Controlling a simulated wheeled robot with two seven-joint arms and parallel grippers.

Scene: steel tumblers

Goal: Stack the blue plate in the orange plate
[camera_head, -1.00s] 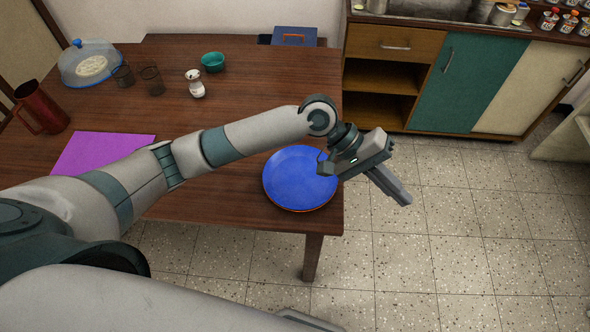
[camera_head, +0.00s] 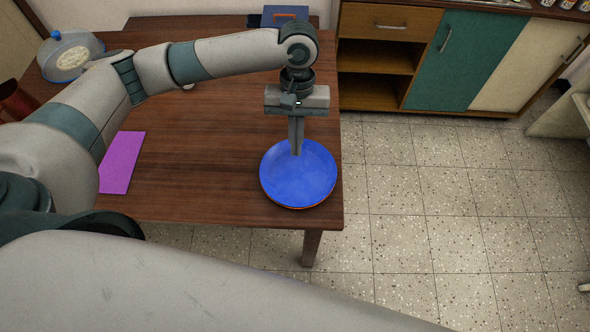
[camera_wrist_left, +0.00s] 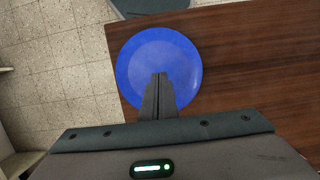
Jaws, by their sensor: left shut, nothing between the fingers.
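The blue plate (camera_head: 290,180) lies near the front right corner of the wooden table. An orange rim (camera_head: 300,207) shows just under its front edge, so the blue plate sits in the orange plate, most of which is hidden. The blue plate also fills the middle of the left wrist view (camera_wrist_left: 185,62). My left gripper (camera_head: 296,153) is shut and empty, with its fingers pointing down over the far part of the blue plate. Whether the fingertips touch the plate I cannot tell. My right gripper is not in view.
The table (camera_head: 210,190) is bare left of the plates, up to a purple mat (camera_head: 121,163). A clear dome with a blue knob (camera_head: 70,55) stands at the far left, near a dark red jug (camera_head: 14,101). Cabinets (camera_head: 455,70) stand behind; open floor lies right.

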